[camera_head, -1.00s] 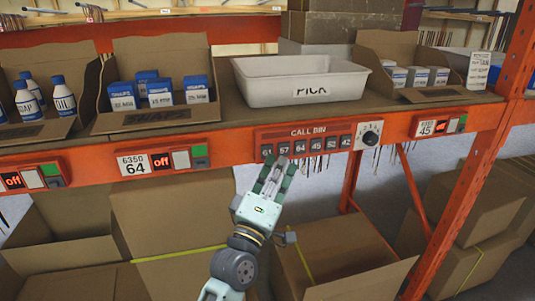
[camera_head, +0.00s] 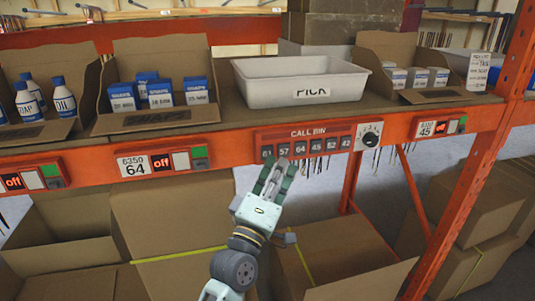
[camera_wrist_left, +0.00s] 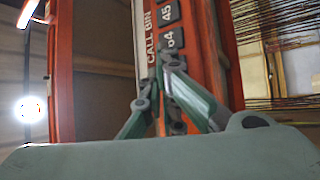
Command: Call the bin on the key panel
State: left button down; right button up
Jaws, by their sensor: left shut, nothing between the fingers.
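The CALL BIN key panel (camera_head: 308,140) is fixed to the front of the orange shelf beam. It has a row of dark keys, reading 61, 57, 64, 45, 52 and 42, and a round dial (camera_head: 370,135) at its right end. My left gripper (camera_head: 279,164) is shut and empty, with its fingertips at the lower edge of the panel, below keys 57 and 64. In the left wrist view the closed fingertips (camera_wrist_left: 165,62) overlap the panel (camera_wrist_left: 150,35) near key 64. Whether they touch a key I cannot tell. My right gripper is out of view.
A white PICK tray (camera_head: 300,85) stands on the shelf above the panel. Boxes of small packs (camera_head: 160,95) and bottles (camera_head: 62,97) stand to its left. Cardboard boxes (camera_head: 180,215) fill the space below the beam. An orange upright (camera_head: 470,180) stands at the right.

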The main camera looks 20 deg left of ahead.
pick_arm(q)
jog(key=shift+w+a, duration=0.1)
dwell(0.3)
jog(key=shift+w+a, duration=0.2)
jog(key=shift+w, duration=0.05)
jog(key=shift+w+a, duration=0.2)
jog(key=shift+w, duration=0.15)
dwell(0.8)
jog(key=shift+s, duration=0.1)
jog(key=shift+s+d+p, duration=0.3)
jog(key=shift+s+d, duration=0.2)
jog(key=shift+s, duration=0.15)
jog(key=shift+s+d+p, duration=0.4)
jog(key=shift+s+d, duration=0.3)
jog(key=shift+s, duration=0.35)
jog(key=shift+s+d+p, duration=0.4)
jog(key=shift+s+d, duration=0.3)
jog(key=shift+s, duration=0.3)
